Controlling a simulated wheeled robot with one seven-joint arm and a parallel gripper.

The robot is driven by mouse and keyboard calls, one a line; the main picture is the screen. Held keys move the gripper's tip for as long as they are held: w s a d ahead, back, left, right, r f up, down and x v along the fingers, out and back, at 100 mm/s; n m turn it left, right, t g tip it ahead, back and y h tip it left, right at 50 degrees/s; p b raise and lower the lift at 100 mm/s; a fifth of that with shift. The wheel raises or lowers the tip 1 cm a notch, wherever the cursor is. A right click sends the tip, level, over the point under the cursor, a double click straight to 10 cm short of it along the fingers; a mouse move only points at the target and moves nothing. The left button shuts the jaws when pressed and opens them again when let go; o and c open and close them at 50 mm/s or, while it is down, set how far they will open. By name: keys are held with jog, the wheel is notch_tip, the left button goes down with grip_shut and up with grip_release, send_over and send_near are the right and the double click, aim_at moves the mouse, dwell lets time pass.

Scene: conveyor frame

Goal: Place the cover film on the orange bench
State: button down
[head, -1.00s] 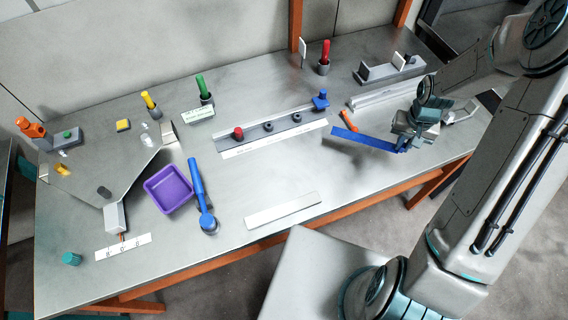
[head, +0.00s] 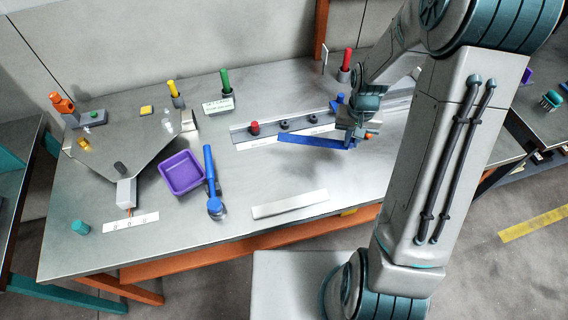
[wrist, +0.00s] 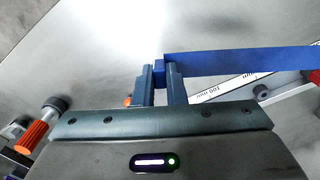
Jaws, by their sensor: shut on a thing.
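The cover film is most likely the long flat blue strip (head: 308,141); it also crosses the upper right of the wrist view (wrist: 240,60). My gripper (head: 350,140) is shut on the strip's right end, and the strip sticks out to the left. In the wrist view my two fingers (wrist: 160,76) have a small blue block of the strip between them. The strip is in front of the grey rail; I cannot tell whether it touches anything below. The bench with orange legs (head: 235,245) has a grey metal top, largely bare in front of the rail.
The grey rail (head: 242,135) carries a red knob (head: 254,128) and dark rings. A purple tray (head: 181,174), a blue-handled tool (head: 210,175) and a white flat bar (head: 290,204) lie on the left and front. A sloped grey panel (head: 120,150) is at left.

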jog(key=s+d+r+m+b, duration=0.2)
jog(key=s+m+b, duration=0.25)
jog(key=s, duration=0.35)
send_over(319, 172)
jog(key=shift+n, duration=0.25)
notch_tip(319, 172, down, 7)
jog(key=shift+r, duration=0.1)
jog(key=shift+f, duration=2.1)
jog(key=shift+f, duration=0.1)
jog(key=shift+f, duration=0.15)
jog(key=c, duration=1.5)
grip_release()
jog(key=shift+r, duration=0.2)
